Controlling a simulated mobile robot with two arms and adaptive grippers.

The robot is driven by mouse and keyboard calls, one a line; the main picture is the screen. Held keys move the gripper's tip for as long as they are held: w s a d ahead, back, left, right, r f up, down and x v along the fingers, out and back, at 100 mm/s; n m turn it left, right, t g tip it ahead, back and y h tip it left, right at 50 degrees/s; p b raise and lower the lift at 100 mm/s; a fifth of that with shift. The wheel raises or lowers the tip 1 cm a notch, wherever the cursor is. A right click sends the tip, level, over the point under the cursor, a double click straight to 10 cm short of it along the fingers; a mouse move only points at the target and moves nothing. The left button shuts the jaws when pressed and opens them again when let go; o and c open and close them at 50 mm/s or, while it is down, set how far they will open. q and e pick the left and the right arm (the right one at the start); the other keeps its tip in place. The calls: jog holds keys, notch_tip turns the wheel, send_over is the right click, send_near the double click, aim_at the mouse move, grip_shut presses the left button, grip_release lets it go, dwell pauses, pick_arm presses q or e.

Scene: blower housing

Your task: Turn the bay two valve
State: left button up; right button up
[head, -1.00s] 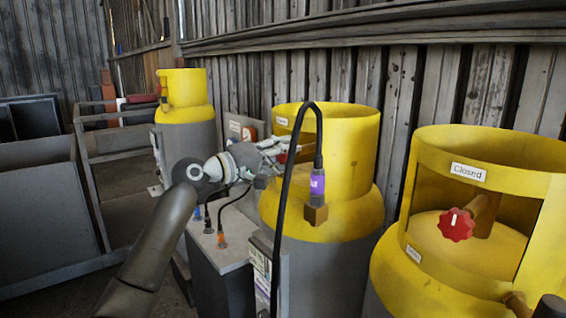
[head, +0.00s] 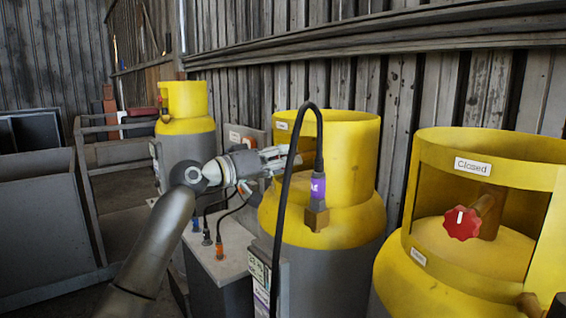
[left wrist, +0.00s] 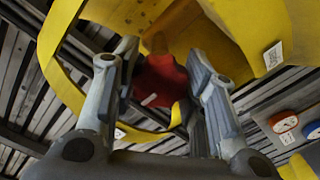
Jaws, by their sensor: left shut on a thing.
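The middle yellow and grey cylinder (head: 345,160) stands by the wall, with a yellow collar. My left gripper (head: 292,157) reaches into the collar's left side in the head view, partly behind a black hose. In the left wrist view, a red valve knob (left wrist: 160,78) with a white mark sits inside the yellow collar (left wrist: 253,30). My left gripper (left wrist: 163,92) is shut on this knob, with fingers on both sides of it. In the head view the knob is hidden. My right gripper is not in view.
A right cylinder (head: 430,270) has a "Closed" label (head: 471,167) and its own red knob (head: 461,223). Another cylinder (head: 186,125) stands at the back left. A black hose (head: 291,200) arches before the middle cylinder. A grey box (head: 222,262) with cables stands beside it.

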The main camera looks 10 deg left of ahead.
pick_arm(q)
jog(key=shift+f, duration=0.25)
jog(key=o, duration=0.8)
jog(key=shift+o, duration=1.1)
jog(key=shift+r, duration=0.15)
jog(key=v, duration=1.2)
